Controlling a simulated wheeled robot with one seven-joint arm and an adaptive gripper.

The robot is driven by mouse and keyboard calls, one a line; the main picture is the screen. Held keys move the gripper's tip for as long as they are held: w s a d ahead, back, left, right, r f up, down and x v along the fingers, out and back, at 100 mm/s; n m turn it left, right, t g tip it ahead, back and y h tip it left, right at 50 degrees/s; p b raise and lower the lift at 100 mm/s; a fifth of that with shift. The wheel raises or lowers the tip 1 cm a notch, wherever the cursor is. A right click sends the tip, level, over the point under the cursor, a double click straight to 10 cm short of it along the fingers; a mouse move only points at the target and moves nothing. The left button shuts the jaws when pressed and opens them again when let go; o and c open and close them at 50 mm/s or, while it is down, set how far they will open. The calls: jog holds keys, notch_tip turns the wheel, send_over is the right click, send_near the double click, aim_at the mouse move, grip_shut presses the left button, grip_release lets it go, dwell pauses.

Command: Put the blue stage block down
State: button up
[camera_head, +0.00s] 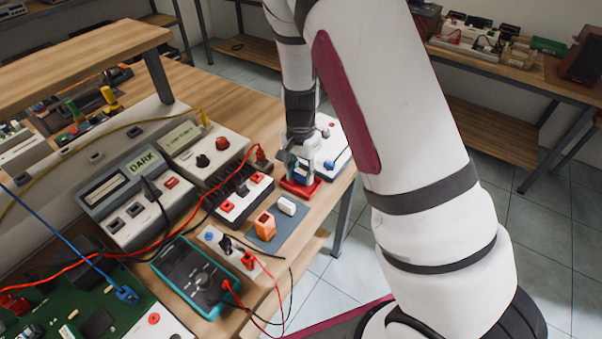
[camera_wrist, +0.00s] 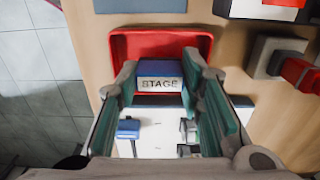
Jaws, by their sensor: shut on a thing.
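The blue stage block (camera_wrist: 160,69) has a white front face lettered STAGE. My gripper (camera_wrist: 160,66) is shut on it, one finger at each side, in the wrist view. The block is over or inside a red tray (camera_wrist: 118,48); I cannot tell whether it touches the tray floor. In the head view my gripper (camera_head: 299,168) points down at the red tray (camera_head: 300,188) near the table's right edge. The block is mostly hidden there by the fingers.
A white device (camera_head: 330,145) with knobs stands close behind the tray. A grey mat (camera_head: 268,243) holds an orange block (camera_head: 265,226) and a white block (camera_head: 287,206). A red-and-white box (camera_head: 245,198) with leads stands left. The table edge drops to tiled floor on the right.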

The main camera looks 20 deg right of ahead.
jog(key=shift+f, duration=0.3)
jog(key=shift+f, duration=0.2)
jog(key=o, duration=1.2)
